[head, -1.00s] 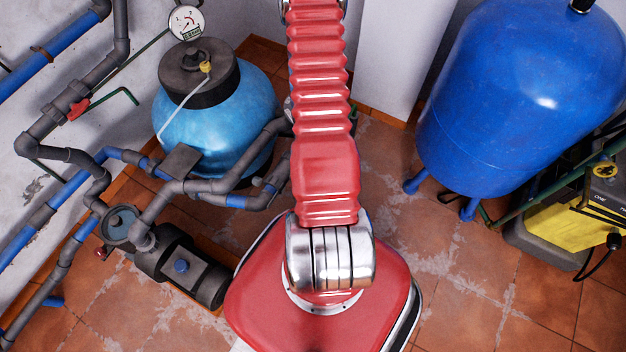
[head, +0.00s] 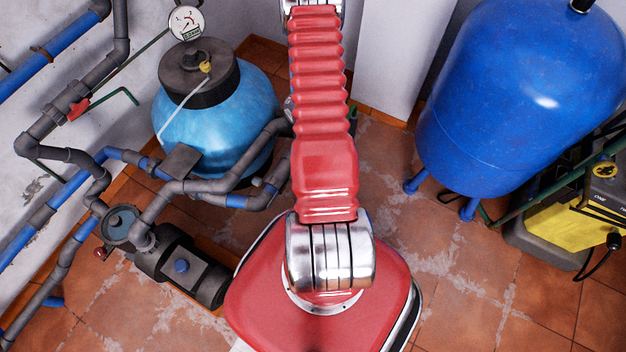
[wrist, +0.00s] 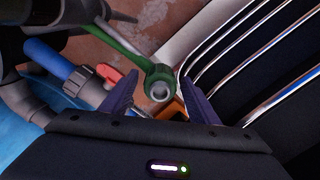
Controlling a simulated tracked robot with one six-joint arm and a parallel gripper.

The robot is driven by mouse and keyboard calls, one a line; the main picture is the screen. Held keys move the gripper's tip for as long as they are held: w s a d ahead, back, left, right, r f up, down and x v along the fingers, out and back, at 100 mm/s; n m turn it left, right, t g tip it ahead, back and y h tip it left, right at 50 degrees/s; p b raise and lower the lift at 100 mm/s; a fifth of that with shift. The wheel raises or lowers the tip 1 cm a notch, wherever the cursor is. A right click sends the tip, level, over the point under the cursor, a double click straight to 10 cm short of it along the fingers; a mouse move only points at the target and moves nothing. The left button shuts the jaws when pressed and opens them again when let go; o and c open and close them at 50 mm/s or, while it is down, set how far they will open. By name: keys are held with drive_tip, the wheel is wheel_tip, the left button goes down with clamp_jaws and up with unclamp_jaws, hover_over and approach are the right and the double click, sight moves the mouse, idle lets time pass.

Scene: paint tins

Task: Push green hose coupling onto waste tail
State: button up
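A green hose coupling (wrist: 161,74) with a pale ring-shaped open end shows in the wrist view, at the end of a green hose (wrist: 112,45) that runs up and left. My gripper (wrist: 158,75) has its two dark purple fingers spread, one on each side of the coupling. A gap shows between each fingertip and the coupling, so nothing looks clamped. In the head view my red arm hides my gripper and the coupling. I cannot pick out the waste tail with certainty in either view.
In the wrist view a blue pipe (wrist: 48,57) and a red handle (wrist: 108,73) lie left of the fingers, curved chrome rails (wrist: 240,50) right. The head view shows a light-blue filter tank (head: 215,120), a pump (head: 182,267), a large blue tank (head: 515,100) and open tiled floor (head: 455,270).

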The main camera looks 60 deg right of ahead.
drive_tip(key=c, duration=1.1)
drive_tip(key=shift+o, duration=0.2)
drive_tip(key=shift+r, duration=0.1)
drive_tip(key=shift+r, duration=4.9)
drive_tip(key=o, duration=0.5)
drive_tip(key=c, duration=0.3)
